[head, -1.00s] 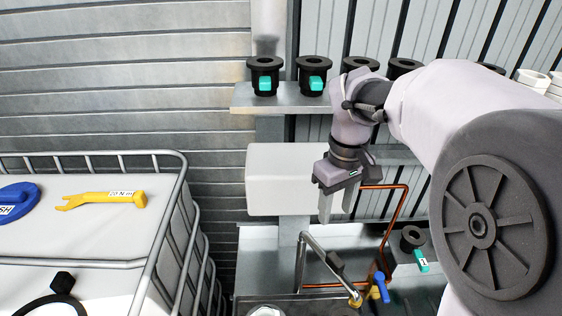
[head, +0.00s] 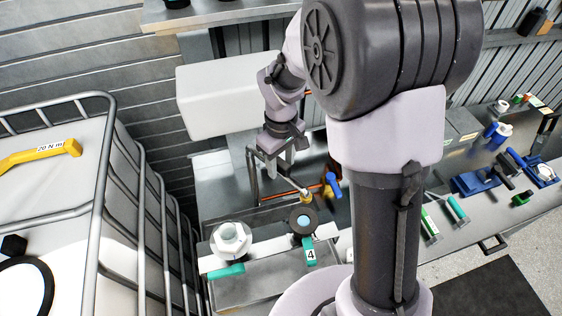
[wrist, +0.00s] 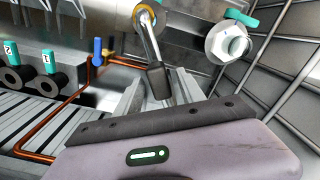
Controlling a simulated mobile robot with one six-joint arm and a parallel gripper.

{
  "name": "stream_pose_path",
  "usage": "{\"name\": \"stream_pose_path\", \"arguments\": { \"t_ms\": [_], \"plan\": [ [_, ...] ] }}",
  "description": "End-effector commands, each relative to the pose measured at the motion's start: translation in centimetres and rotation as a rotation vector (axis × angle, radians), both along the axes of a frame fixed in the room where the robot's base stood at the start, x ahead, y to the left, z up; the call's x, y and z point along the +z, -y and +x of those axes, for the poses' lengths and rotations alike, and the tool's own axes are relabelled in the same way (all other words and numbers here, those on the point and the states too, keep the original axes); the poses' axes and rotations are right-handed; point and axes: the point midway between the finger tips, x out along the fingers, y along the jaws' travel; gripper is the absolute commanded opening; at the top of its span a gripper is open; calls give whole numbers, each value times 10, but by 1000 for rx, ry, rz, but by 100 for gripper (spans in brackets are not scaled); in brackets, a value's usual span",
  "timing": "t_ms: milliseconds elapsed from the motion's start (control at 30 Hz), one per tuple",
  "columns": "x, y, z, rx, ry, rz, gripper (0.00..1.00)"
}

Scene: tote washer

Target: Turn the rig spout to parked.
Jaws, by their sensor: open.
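The rig spout is a bent silver tube that rises from a brass base and carries a black grip. In the head view the spout (head: 286,182) runs left from its base, and its bend lies under my gripper (head: 277,162). In the wrist view the black grip (wrist: 157,80) of the spout shows between the two pale fingers of my gripper (wrist: 158,92). The fingers are open and stand apart on either side of it. I cannot tell whether either finger touches it. My gripper partly hides the spout in the head view.
A blue-handled valve (head: 333,186) and copper pipe (wrist: 68,100) are close to the spout. A white hex fitting (head: 230,241) and a black fitting with tag 4 (head: 302,220) stand in front. A pale box (head: 220,95) is behind. A caged tank (head: 95,190) stands left.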

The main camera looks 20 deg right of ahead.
Motion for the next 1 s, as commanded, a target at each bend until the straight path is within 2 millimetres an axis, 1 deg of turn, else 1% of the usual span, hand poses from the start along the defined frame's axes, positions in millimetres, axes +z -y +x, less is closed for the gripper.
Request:
{"name": "stream_pose_path", "arguments": {
  "t_ms": [100, 133, 200, 267, 300, 367, 1000],
  "plan": [
    [0, 0, 0, 0, 0, 0, 46],
    [0, 0, 0, 0, 0, 0, 44],
    [1, 0, 0, 0, 0, 0, 31],
    [1, 0, 0, 0, 0, 0, 19],
    [1, 0, 0, 0, 0, 0, 11],
    [1, 0, 0, 0, 1, 0, 0],
    [1, 0, 1, -1, 2, 0, 0]
  ]
}}
